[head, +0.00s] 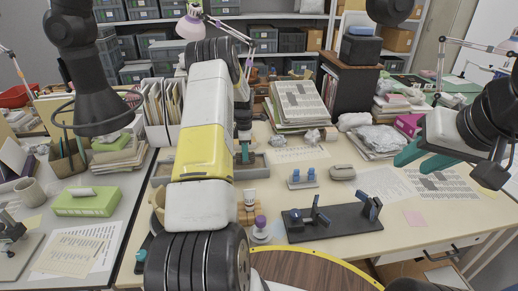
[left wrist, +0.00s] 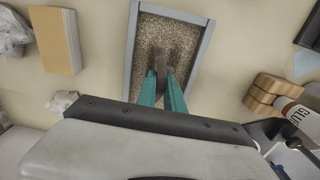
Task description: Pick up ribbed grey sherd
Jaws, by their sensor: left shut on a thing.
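My left gripper (left wrist: 161,84) has its teal fingers shut on a small grey-brown sherd (left wrist: 160,60), which stands up between the fingertips over the sand tray (left wrist: 129,50). Ribs on the sherd are too small to make out. I cannot tell whether its lower edge still touches the sand. In the head view my left arm covers much of the tray (head: 258,172), and the teal fingers (head: 244,153) show just right of the arm; the sherd is not clear there. My right gripper (head: 420,158) is at the right above the papers, its teal fingers apart and empty.
A black stand with blue clamps (head: 335,222) lies on the table's front middle. A glue bottle (left wrist: 301,117) and wooden blocks (left wrist: 268,95) are right of the tray in the wrist view. A cardboard-coloured block (left wrist: 55,40) is left of it.

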